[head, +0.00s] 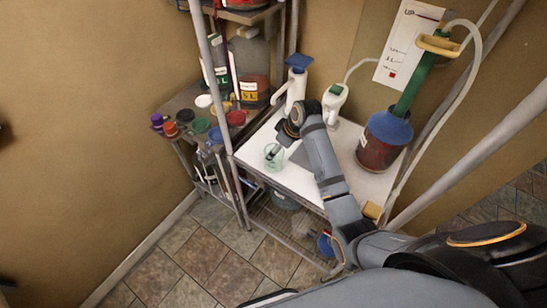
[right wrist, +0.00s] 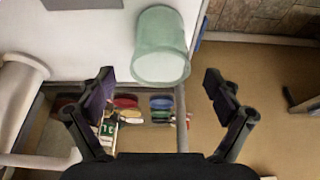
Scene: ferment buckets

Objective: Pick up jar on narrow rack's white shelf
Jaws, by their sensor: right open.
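A pale green, translucent jar (head: 272,161) stands near the front left edge of the narrow rack's white shelf (head: 296,178). In the right wrist view the jar (right wrist: 161,40) shows at top centre, and the white shelf (right wrist: 95,32) lies behind it. My right gripper (head: 279,147) is at the jar in the head view, partly covering it. In the right wrist view my right gripper (right wrist: 157,84) is open, with a finger on each side and the jar's near end between the tips, touching neither. My left gripper is not in view.
A rack post (head: 212,75) rises left of the jar. A lower table (head: 182,103) holds several coloured lids.

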